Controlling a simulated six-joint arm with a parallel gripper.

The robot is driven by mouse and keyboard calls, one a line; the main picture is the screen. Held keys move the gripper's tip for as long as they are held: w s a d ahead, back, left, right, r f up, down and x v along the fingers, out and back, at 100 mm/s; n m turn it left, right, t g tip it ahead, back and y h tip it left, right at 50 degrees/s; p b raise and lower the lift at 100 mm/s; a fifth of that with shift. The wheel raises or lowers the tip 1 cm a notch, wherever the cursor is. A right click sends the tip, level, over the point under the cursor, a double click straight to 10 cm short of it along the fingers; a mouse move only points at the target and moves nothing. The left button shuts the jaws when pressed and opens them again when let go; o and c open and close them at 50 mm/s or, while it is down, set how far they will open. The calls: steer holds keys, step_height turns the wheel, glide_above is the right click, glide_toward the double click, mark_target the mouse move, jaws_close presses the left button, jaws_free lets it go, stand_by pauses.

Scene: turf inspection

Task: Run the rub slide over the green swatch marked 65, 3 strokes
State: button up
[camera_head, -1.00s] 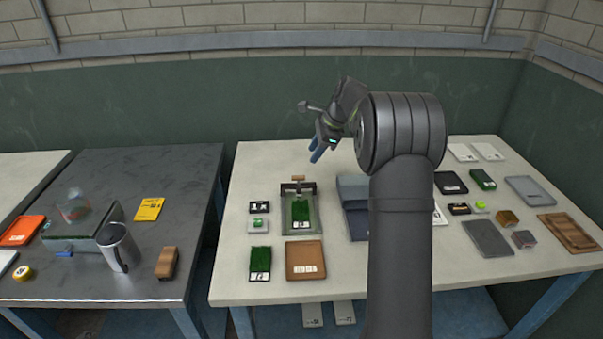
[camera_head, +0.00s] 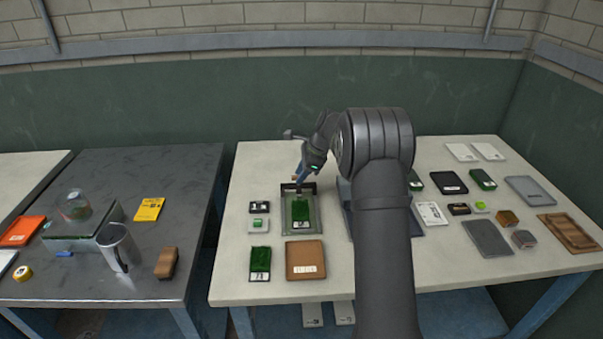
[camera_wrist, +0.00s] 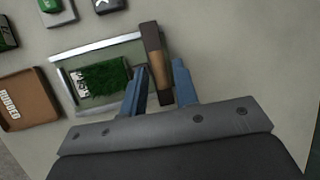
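A green turf swatch (camera_head: 300,210) with a white label lies in the grey framed bed of the rub rig (camera_head: 286,222). The label's number is too small to read. The dark bar of the rub slide (camera_head: 311,186) spans the far end of the bed. It also shows in the wrist view with its wooden handle (camera_wrist: 156,64), beyond the swatch's unlabelled edge (camera_wrist: 103,80). My gripper (camera_head: 299,187) is open above the slide. In the wrist view its blue fingertips (camera_wrist: 158,73) are apart, one to each side of the handle; contact cannot be told.
A brown tray (camera_head: 305,270) marked RUBBED lies just in front of the rig, another green swatch (camera_head: 260,260) to its left. A small display (camera_head: 259,207) and a green-button box (camera_head: 258,226) stand left of the rig. A blue-grey tray sits right, partly behind my arm.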

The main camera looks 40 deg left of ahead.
jaws_close()
steer(key=s+d, duration=0.8)
steer(key=shift+r, duration=0.1)
steer(key=shift+s+d, duration=0.35)
steer(key=shift+o, duration=1.6)
jaws_free()
steer(key=shift+s+d, duration=0.1)
steer(key=shift+s, duration=0.05)
